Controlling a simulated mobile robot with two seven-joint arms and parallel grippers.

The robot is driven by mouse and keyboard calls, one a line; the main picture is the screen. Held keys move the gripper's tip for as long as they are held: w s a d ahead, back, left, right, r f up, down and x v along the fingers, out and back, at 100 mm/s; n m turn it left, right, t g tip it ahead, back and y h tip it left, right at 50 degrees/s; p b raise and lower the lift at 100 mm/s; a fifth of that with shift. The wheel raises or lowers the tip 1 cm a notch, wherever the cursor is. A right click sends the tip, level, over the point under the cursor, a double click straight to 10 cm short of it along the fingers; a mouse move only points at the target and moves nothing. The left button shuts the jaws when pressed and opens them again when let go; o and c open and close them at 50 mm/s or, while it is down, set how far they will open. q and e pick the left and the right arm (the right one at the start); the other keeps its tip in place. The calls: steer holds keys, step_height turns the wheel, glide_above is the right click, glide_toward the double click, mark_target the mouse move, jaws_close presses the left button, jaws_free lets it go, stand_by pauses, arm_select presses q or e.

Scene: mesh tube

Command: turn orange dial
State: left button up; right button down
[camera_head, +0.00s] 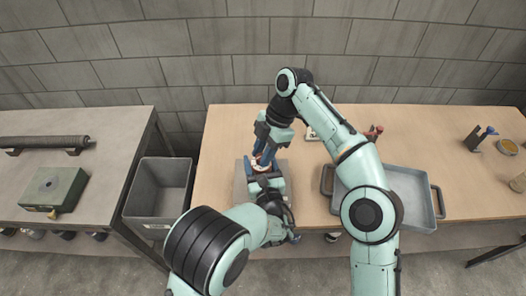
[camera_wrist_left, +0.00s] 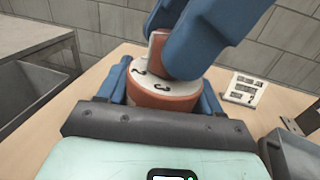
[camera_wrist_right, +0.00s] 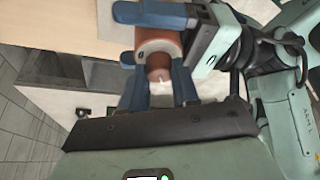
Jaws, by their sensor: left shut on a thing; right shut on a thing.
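The orange dial (camera_head: 262,162) has an orange cylindrical body and a pale top with dark marks, clearest in the left wrist view (camera_wrist_left: 165,92). An orange grip piece (camera_wrist_left: 157,48) stands on that top. My left gripper (camera_head: 261,173) is shut around the body, one blue finger on each side. My right gripper (camera_head: 264,152) comes from above, its blue fingers shut on the grip piece. In the right wrist view the dial (camera_wrist_right: 160,42) lies between blue fingers. Arms and fingers hide part of it.
A wooden table (camera_head: 225,130) carries a grey tray (camera_head: 415,185) at right and a white card (camera_wrist_left: 243,90) near the dial. A grey bin (camera_head: 158,190) stands between this table and a grey bench (camera_head: 100,130). A cup-like bowl (camera_head: 507,147) sits far right.

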steer(key=c, duration=0.8)
jaws_free()
steer(key=m+t, duration=0.1)
steer(key=m, duration=0.3)
steer(key=shift+s+d+t, duration=0.15)
steer(key=shift+t, duration=0.25)
steer(key=m+t, duration=0.2)
steer(key=m, duration=0.4)
steer(key=shift+s, duration=0.15)
steer(key=m+t, duration=0.1)
steer(key=m, duration=0.1)
steer(key=m+h, duration=0.1)
steer(key=m, duration=0.2)
steer(key=shift+s+a+t, duration=0.1)
steer(key=shift+a+t, duration=0.1)
steer(key=shift+t, duration=0.2)
steer(key=m+h, duration=0.1)
steer(key=m, duration=0.2)
steer(key=m+t, duration=0.1)
steer(key=m, duration=0.1)
steer(key=shift+a+m+h, duration=0.15)
steer(key=shift+m+h, duration=0.25)
steer(key=v, duration=1.2)
steer(key=shift+s, duration=0.1)
